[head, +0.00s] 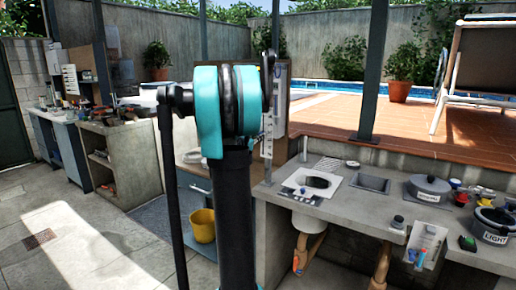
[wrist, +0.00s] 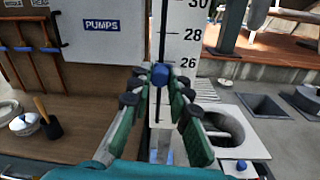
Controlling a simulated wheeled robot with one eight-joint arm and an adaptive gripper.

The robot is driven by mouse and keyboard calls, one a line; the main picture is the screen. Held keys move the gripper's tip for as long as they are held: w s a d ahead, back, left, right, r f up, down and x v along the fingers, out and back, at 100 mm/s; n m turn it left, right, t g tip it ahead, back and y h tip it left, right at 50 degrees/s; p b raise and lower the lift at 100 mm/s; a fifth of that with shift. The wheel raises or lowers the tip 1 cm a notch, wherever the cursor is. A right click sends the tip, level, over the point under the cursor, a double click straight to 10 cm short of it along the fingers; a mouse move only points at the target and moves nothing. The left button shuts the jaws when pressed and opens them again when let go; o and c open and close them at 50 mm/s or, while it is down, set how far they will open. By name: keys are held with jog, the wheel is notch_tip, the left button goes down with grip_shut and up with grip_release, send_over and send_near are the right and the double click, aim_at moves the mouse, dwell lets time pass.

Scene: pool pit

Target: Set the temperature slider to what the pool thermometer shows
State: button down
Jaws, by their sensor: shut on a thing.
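The temperature slider is a white upright scale (wrist: 188,32) with a dark slot and black numbers; 30, 28 and 26 show in the wrist view. Its blue knob (wrist: 160,75) appears at or just below the 26 mark; the exact reading is unclear. My gripper (wrist: 159,84) has its green, black-tipped fingers closed on either side of the knob. The lower numbers are hidden behind the fingers. In the head view the scale (head: 267,146) shows as a narrow white strip beside my arm, which hides my gripper. I cannot make out the pool thermometer in either view.
A grey box marked PUMPS (wrist: 102,26) is left of the scale. A concrete counter (head: 350,205) with cut-outs, a pot (head: 429,188) and small items extends right. A yellow bucket (head: 202,226) stands on the floor below. The pool (head: 340,86) lies beyond the tiled deck.

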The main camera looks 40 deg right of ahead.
jog(key=shift+r, duration=0.45)
jog(key=c, duration=1.4)
grip_release()
jog(key=shift+a, duration=0.1)
jog(key=v, duration=1.1)
jog(key=shift+s+a, duration=0.2)
jog(key=shift+a, duration=0.15)
